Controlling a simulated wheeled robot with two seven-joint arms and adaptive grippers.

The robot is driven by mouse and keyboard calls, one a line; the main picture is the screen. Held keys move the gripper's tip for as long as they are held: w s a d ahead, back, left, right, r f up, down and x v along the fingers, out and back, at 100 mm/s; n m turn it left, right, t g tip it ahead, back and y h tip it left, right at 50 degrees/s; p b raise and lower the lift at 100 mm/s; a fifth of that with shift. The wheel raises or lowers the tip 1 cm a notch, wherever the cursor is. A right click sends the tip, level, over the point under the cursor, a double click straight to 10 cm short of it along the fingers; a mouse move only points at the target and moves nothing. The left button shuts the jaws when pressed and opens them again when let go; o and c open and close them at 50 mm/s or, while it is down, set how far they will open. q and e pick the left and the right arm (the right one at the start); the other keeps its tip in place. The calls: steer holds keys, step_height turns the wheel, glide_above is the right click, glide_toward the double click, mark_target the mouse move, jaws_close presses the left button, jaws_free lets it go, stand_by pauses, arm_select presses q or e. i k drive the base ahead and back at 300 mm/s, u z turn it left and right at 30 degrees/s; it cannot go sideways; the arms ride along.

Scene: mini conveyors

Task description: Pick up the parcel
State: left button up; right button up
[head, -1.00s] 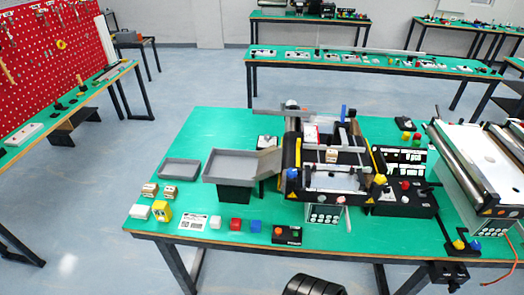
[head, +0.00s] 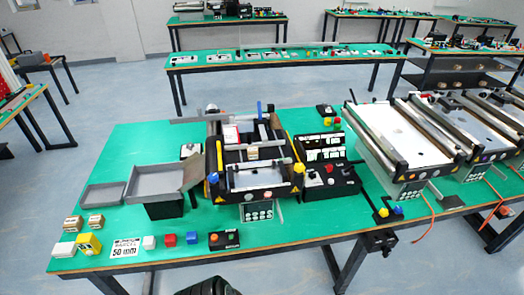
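Two small brown cardboard parcels, a left one (head: 73,223) and a right one (head: 96,221), stand side by side on the left part of the green table (head: 130,150). They sit in front of a shallow grey tray (head: 103,196). A small pale brown block (head: 253,154) also shows on the mini conveyor (head: 262,178) in the middle; it is too small to tell if it is a parcel. Neither of my grippers shows in the head view.
White, red and blue cubes and a black button box (head: 223,240) line the front. Larger conveyors (head: 405,135) stand right. The table's back left is clear.

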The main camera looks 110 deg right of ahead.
mark_target(252, 152)
steer(key=k, duration=2.3)
steer(key=z, duration=0.55)
